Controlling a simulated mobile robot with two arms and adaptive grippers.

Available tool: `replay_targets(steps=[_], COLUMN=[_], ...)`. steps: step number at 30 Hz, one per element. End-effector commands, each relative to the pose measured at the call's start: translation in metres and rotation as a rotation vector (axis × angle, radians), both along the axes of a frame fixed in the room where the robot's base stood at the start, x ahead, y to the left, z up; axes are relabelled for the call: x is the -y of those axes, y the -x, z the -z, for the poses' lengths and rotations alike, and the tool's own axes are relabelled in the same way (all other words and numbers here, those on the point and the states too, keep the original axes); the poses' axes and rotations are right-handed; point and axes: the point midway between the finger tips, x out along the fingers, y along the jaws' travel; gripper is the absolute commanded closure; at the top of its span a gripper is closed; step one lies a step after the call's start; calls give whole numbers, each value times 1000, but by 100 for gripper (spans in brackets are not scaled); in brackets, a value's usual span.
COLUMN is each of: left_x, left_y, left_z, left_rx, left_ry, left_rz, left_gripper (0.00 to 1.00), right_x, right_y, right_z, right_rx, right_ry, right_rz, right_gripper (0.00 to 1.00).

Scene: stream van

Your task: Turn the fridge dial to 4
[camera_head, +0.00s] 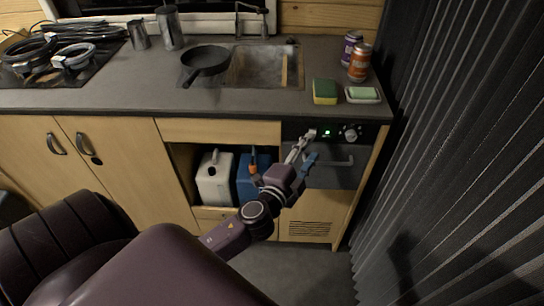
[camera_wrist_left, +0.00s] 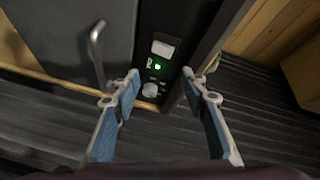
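The fridge (camera_head: 335,175) is a dark unit under the right end of the counter, with a bar handle on its door. Its black control strip carries a small green light and a pale round dial (camera_head: 350,133) at the right. In the left wrist view the dial (camera_wrist_left: 151,90) shows between my fingers, nearer the left fingertip; its number marks are too small to read. My left gripper (camera_head: 310,146) is open and empty, in front of the strip and left of the dial; the open fingers also show in the left wrist view (camera_wrist_left: 161,75). My right gripper is out of view.
Above the fridge, a sponge (camera_head: 324,92), a soap dish (camera_head: 363,95) and two cans (camera_head: 358,62) stand on the counter. A dark pleated curtain (camera_head: 450,150) hangs close to the right. Jugs (camera_head: 214,180) stand in the open cubby to the left.

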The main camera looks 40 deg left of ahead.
Motion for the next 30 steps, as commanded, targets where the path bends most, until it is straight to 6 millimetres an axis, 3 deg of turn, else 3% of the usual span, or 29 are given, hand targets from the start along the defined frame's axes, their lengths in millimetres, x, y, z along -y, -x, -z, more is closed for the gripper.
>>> replay_targets(steps=[6, 12, 22, 30], left_x=[-23, -33, -29, -19], left_y=[30, 60, 111, 139], left_z=[19, 43, 85, 108], left_rx=[-93, -196, -384, -494], left_ry=[201, 352, 549, 639], left_rz=[-160, -275, -412, -467], left_gripper=[60, 60, 60, 60], right_x=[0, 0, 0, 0], right_y=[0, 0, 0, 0], right_z=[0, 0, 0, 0], right_rx=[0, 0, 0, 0], right_ry=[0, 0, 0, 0], right_rz=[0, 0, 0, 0], right_gripper=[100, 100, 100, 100])
